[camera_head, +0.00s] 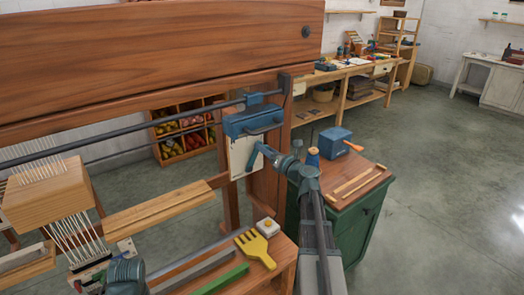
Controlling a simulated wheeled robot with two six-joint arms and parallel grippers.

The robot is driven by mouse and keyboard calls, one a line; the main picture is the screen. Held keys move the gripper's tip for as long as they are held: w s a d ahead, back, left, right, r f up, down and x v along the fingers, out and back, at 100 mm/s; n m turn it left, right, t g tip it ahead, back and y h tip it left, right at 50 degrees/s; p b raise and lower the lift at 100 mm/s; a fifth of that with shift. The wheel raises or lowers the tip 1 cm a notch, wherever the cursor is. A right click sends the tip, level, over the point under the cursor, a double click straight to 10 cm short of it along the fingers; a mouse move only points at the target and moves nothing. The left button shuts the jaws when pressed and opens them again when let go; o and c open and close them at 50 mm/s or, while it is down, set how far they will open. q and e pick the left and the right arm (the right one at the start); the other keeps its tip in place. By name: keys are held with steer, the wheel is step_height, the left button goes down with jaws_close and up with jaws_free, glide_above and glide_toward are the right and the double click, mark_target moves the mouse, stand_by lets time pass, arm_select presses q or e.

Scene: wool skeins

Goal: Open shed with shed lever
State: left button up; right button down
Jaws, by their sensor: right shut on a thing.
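The shed lever is a blue handle (254,158) below a blue block (253,121) on the right upright of the wooden loom. A pale plate (241,158) is behind the handle. My right gripper (262,154) comes up from the bottom and is shut on the lever handle; its fingertips are small and partly hidden. A wooden block (50,196) with many pale threads hangs at the left of the loom. A teal part of my left arm shows at the bottom edge, but its gripper is not visible.
A green cabinet (343,225) with a blue box (333,143) on top stands close right of my arm. Open floor (440,200) is further right.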

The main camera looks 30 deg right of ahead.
steer(key=shift+d+f+m, duration=0.15)
steer(key=shift+d+m, duration=0.05)
steer(key=shift+m, duration=0.1)
steer(key=shift+c, duration=2.2)
jaws_free()
steer(key=s+d, duration=0.1)
steer(key=s, duration=1.2)
steer(key=shift+s, duration=0.4)
